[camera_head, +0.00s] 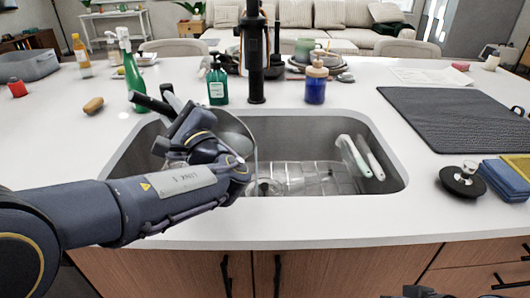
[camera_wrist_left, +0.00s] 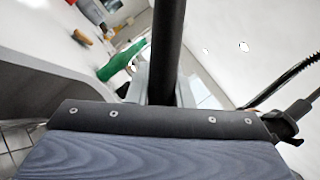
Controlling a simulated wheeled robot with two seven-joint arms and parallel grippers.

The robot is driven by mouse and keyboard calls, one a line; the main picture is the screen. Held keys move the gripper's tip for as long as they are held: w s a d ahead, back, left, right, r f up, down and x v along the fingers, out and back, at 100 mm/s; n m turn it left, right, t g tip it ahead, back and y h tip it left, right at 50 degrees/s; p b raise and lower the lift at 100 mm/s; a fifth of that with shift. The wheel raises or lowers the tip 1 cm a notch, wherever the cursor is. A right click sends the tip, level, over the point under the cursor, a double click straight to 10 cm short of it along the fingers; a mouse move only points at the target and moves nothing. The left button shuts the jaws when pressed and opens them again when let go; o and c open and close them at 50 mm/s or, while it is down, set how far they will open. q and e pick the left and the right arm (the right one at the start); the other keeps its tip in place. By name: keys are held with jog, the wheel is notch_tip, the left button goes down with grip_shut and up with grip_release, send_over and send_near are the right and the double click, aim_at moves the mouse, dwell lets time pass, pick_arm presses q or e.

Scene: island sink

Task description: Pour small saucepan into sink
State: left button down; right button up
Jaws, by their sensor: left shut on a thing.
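The small saucepan (camera_head: 238,128) is a grey metal pan held over the left part of the sink (camera_head: 318,126). It looks tilted, with its rim turned toward the right. My left wrist hides much of it, and I cannot see its contents. My left gripper (camera_head: 176,118) is shut on the saucepan's black handle (camera_head: 150,104). The handle also shows as a dark bar (camera_wrist_left: 167,45) in the left wrist view, between the fingers. At the bottom edge a dark part of my right arm's end shows, too little to tell its jaws.
A clear rack (camera_head: 300,178) and two pale-handled utensils (camera_head: 352,157) are in the sink. The black faucet (camera_head: 255,55) stands behind, between a green soap bottle (camera_head: 217,84) and a blue bottle (camera_head: 315,84). A green spray bottle (camera_head: 133,78) stands left. A dark mat (camera_head: 455,115) lies right.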

pick_arm(q)
jog(key=shift+d+r+m+t+p, duration=1.2)
jog(key=shift+d+r+m+p, duration=0.45)
jog(key=shift+d+r, duration=0.4)
dwell(2.0)
